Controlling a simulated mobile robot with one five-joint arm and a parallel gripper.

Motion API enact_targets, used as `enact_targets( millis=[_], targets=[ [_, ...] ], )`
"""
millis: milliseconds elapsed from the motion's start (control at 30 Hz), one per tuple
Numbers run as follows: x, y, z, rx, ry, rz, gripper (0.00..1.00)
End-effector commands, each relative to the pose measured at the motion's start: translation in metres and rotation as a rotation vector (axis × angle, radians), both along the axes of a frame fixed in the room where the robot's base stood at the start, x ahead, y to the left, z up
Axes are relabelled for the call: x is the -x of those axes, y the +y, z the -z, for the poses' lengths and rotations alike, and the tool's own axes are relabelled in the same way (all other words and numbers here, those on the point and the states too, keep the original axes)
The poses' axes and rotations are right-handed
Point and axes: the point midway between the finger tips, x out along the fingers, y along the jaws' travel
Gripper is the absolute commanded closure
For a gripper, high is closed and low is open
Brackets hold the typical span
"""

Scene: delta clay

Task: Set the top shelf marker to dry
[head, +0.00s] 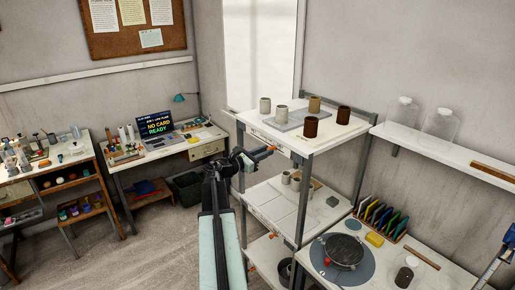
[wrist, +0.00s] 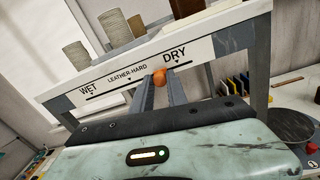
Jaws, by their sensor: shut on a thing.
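The top shelf (head: 283,141) of the rack carries a white front label strip (wrist: 115,77) reading WET, LEATHER-HARD and DRY from left to right, with a dark line under the words. The orange marker (wrist: 159,76) is on this line, right of LEATHER-HARD and a little left of the DRY tick. My gripper (wrist: 161,88) has its two grey fingers around the marker and is shut on it. In the head view my gripper (head: 263,152) is at the front edge of the top shelf. The fingers hide part of the marker.
Grey cups (head: 265,106) and brown cups (head: 310,127) stand on the top shelf above the strip. A lower shelf (head: 282,213) holds more pots. A banding wheel (head: 343,250) is on the bench to the right. Open floor (head: 165,250) lies to the left.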

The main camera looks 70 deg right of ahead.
Motion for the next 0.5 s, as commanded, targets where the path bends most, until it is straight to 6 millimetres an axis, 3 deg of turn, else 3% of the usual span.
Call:
enact_targets(
  millis=[33,133,467,500],
  targets=[
    [0.013,0.011,0.0,-0.001,-0.001,0.001,1.0],
    [0.028,0.02,0.0,-0.001,-0.001,0.001,1.0],
    [0.032,0.02,0.001,-0.002,-0.003,0.006,1.0],
    [0.032,0.021,0.001,-0.002,-0.003,0.006,0.7]
  ],
)
